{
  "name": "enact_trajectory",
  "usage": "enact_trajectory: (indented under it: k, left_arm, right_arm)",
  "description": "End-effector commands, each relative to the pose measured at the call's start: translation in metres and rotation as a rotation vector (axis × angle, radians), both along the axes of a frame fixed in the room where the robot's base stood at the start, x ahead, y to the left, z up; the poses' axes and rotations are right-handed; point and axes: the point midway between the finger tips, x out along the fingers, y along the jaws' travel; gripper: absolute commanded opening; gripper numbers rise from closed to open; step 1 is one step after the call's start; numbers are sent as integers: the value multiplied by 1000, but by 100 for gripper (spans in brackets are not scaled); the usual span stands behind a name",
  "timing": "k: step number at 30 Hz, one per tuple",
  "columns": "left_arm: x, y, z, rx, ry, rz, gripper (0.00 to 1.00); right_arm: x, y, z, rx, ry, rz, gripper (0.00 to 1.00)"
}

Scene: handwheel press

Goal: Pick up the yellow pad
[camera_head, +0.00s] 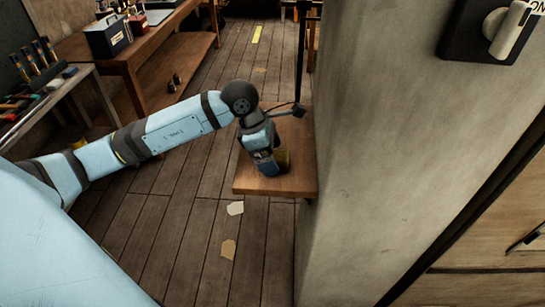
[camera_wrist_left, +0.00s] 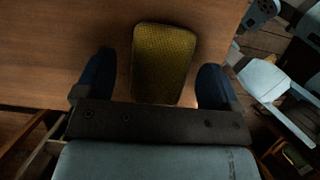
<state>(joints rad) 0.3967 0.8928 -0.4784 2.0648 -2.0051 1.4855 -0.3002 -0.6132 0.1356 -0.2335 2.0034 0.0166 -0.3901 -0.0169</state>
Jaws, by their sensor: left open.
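The yellow pad (camera_wrist_left: 162,62) is a textured, rounded block on a wooden table. In the left wrist view it lies between the two spread fingers of my left gripper (camera_wrist_left: 155,85), with a gap on both sides. In the head view the yellow pad (camera_head: 283,158) is partly hidden behind my left gripper (camera_head: 268,168), which points down at the small wooden table (camera_head: 276,186). My left gripper is open and holds nothing. My right gripper is not in view.
A concrete wall (camera_head: 365,150) stands close on the right of the table. A thin dark post (camera_head: 300,50) rises at the table's back. A workbench (camera_head: 135,55) with a toolbox (camera_head: 108,36) is at the back left. Paper scraps (camera_head: 235,208) lie on the plank floor.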

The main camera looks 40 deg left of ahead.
Motion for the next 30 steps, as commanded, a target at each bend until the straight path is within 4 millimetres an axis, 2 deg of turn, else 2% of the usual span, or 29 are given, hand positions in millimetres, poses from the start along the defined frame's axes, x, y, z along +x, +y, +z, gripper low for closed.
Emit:
enact_trajectory:
  k: [3, 10, 11, 17, 18, 26, 30]
  left_arm:
    - [2, -3, -9, 0, 0, 1, 88]
    - [2, -3, -10, 1, -1, -1, 88]
    - [2, -3, -10, 1, -1, -1, 84]
    - [2, -3, -10, 1, -1, -1, 38]
    - [2, -3, -10, 1, -1, -1, 35]
    - [2, -3, -9, 1, -1, -1, 35]
    - [2, -3, -2, 1, -2, 0, 35]
  right_arm:
    - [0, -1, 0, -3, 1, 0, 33]
    - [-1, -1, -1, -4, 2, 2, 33]
    - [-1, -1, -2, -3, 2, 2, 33]
    - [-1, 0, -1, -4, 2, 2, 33]
    - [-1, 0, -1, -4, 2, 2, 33]
    - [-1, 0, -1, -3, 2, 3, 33]
    - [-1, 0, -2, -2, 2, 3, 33]
